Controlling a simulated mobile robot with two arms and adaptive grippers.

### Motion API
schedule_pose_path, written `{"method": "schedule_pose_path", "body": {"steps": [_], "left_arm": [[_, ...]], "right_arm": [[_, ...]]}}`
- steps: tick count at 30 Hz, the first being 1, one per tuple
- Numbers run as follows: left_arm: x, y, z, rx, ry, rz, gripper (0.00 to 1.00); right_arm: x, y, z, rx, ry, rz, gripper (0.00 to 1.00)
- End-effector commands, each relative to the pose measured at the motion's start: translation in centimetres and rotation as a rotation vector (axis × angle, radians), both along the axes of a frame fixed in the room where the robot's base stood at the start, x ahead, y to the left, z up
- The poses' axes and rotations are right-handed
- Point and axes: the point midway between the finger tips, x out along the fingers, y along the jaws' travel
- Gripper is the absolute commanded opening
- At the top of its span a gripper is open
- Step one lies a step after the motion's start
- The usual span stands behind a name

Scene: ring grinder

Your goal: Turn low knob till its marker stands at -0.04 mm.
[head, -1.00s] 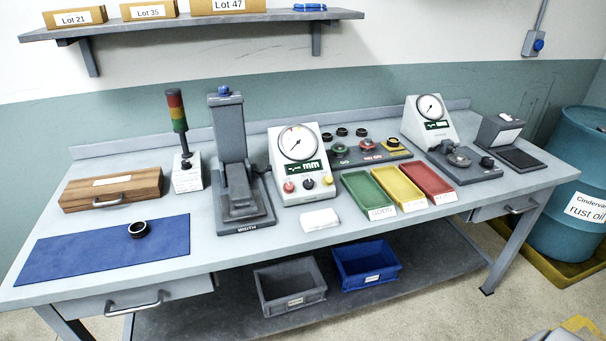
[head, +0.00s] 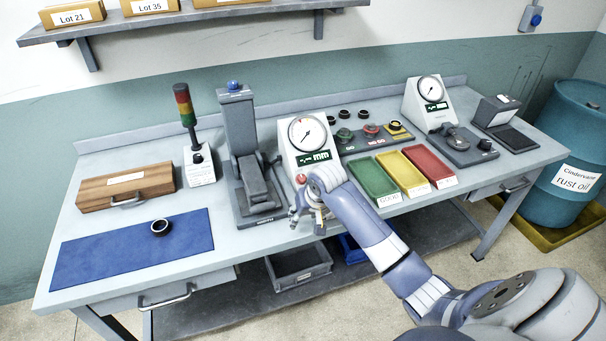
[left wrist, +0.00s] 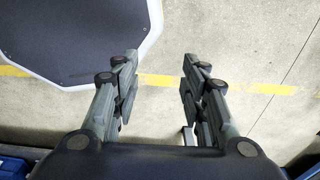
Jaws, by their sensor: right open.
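The near gauge box (head: 292,157) stands on the bench with a round dial (head: 307,134) and a green "mm" display (head: 314,157). Its red knob (head: 301,179) shows at the left of its lower front. The other knobs on that front are hidden behind my right arm and hand. I cannot read the label or marker of any knob. My right gripper (head: 307,217) is open at the box's lower front, fingers downward; contact cannot be told. My left gripper (left wrist: 157,75) is open and empty above the floor in the left wrist view.
A grey column gauge (head: 238,135) stands close left of the box. Green (head: 391,203), yellow (head: 423,190) and red (head: 451,183) trays lie to the right. A black ring (head: 161,227) lies on the blue mat (head: 100,247). A second dial box (head: 417,113) stands farther right.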

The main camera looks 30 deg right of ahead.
Motion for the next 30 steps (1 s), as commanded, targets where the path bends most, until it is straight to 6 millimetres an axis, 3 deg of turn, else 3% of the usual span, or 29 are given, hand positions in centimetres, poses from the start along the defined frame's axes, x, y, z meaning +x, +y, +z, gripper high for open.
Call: {"method": "schedule_pose_path", "body": {"steps": [6,9,13,19,30], "left_arm": [[1.6,0.4,0.4,0.004,-0.024,0.003,0.40],[1.5,0.4,0.5,0.004,-0.023,0.003,0.40],[1.2,0.4,0.5,0.004,-0.018,0.003,0.40],[0.5,0.2,0.8,0.001,-0.008,0.001,0.40],[0.3,-0.2,1.8,-0.002,-0.005,-0.001,0.40]], "right_arm": [[5.5,-5.0,6.5,0.083,-0.059,-0.177,0.43],[7.0,-6.7,8.8,0.124,-0.079,-0.241,0.43],[7.9,-7.8,10.5,0.156,-0.093,-0.285,0.43],[8.7,-8.0,9.8,0.166,-0.093,-0.297,0.43],[11.2,-8.0,5.1,0.165,-0.092,-0.295,0.43]]}}
